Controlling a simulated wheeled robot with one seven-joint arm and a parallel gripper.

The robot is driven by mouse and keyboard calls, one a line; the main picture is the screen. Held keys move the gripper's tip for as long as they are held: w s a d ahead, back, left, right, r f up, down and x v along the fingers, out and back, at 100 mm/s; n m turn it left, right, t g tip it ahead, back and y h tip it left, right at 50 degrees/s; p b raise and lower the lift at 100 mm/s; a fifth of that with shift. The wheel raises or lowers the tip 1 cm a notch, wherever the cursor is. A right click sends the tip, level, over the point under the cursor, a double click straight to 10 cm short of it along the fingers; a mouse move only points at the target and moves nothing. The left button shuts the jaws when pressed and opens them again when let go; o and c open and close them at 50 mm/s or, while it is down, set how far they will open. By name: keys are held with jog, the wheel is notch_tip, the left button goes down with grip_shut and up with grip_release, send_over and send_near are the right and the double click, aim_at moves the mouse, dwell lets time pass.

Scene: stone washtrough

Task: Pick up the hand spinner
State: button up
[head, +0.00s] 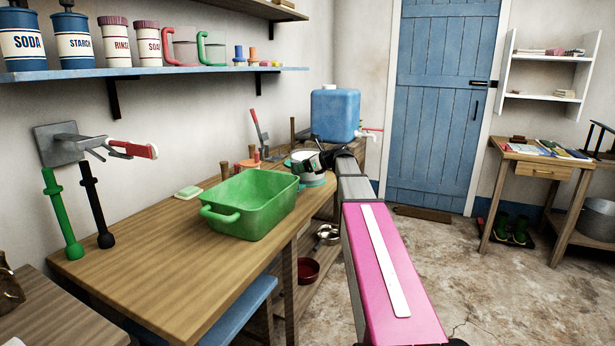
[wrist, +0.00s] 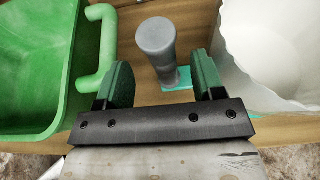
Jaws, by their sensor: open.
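The hand spinner appears to be the white tub (head: 301,155) on a teal base, on the far part of the wooden bench, partly hidden by my gripper (head: 318,161). In the wrist view the white tub (wrist: 280,55) is at the right, cut off by the frame. A grey upright post with a rounded top (wrist: 155,40) rises beside it over a teal patch; it looks like the spinner's handle. My gripper (wrist: 165,75) is open, its two green fingers on either side of the post. Whether they touch it I cannot tell.
A green basin (head: 262,222) stands on the bench (head: 160,262), close to my left finger in the wrist view. A blue water container (head: 335,113) stands behind the spinner. Brushes and small items stand near it. A blue shelf (head: 150,72) runs above.

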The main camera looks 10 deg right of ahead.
jog(key=x, duration=0.4)
jog(key=shift+w+a+f, duration=0.1)
jog(key=shift+f, duration=0.2)
grip_shut()
